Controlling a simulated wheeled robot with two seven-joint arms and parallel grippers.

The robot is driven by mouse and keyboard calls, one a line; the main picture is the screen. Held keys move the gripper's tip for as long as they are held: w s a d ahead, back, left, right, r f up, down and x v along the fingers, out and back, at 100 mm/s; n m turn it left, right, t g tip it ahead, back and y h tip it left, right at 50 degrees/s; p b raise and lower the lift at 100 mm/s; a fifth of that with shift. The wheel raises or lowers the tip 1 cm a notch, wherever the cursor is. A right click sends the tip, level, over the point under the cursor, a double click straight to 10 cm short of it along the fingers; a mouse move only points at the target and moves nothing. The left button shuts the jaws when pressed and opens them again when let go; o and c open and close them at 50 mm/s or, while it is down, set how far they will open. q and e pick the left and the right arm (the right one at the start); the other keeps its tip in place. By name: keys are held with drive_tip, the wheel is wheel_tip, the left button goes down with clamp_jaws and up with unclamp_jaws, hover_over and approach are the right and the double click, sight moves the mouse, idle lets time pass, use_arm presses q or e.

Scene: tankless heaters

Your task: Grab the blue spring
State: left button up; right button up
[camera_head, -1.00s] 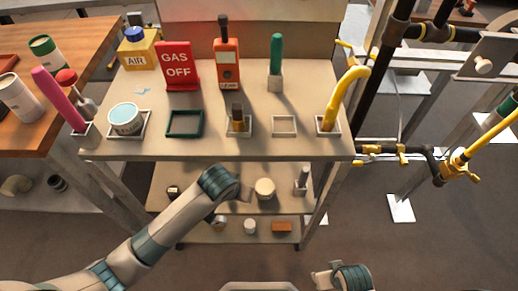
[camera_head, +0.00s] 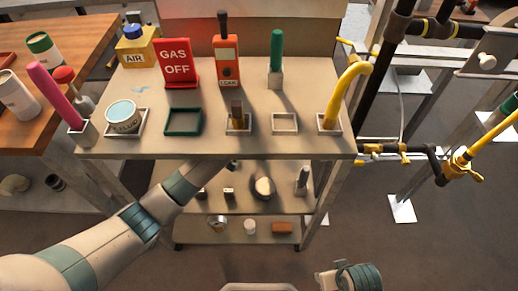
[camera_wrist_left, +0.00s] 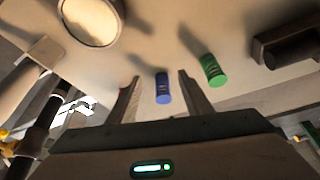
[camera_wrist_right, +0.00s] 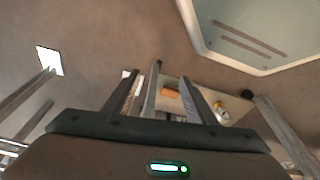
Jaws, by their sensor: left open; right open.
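The blue spring (camera_wrist_left: 163,88) stands out in the left wrist view as a small blue cylinder on a pale shelf. A similar green spring (camera_wrist_left: 212,70) is just to its right. In the head view my left arm reaches under the tabletop, whose edge hides the gripper. I cannot make out the blue spring there. My right gripper (camera_wrist_right: 160,77) is open and empty, pointed toward the floor and lower shelves.
The cart's tabletop (camera_head: 200,145) overhangs the middle shelf (camera_head: 285,204). A round pale object (camera_wrist_left: 91,20) and a dark block (camera_wrist_left: 288,46) flank the springs. A lower shelf (camera_head: 192,235) holds an orange block (camera_head: 281,228). Pipes (camera_head: 430,150) stand on the right.

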use_arm(q)
drive_tip(key=shift+w, duration=0.3)
use_arm(e)
drive_tip(key=shift+s+r, duration=0.15)
drive_tip(key=shift+s, duration=0.05)
use_arm(q)
drive_tip(key=shift+d, duration=0.1)
use_arm(e)
drive_tip(key=shift+w, duration=0.2)
use_arm(q)
drive_tip(key=shift+w+d, duration=0.2)
drive_tip(key=shift+w, duration=0.45)
drive_tip(key=shift+w+d+b, duration=0.15)
drive_tip(key=shift+w+d, duration=0.05)
drive_tip(key=shift+w, duration=0.35)
drive_tip(key=shift+w+d+b, duration=0.15)
drive_tip(key=shift+w, duration=0.35)
drive_tip(key=shift+x, duration=1.05)
drive_tip(key=shift+w+f+b, duration=0.25)
drive_tip(key=shift+f+b, duration=0.05)
drive_tip(key=shift+f, duration=0.15)
use_arm(e)
drive_tip(key=v, duration=0.3)
drive_tip(key=shift+r, duration=0.35)
use_arm(q)
drive_tip(key=shift+c, duration=0.4)
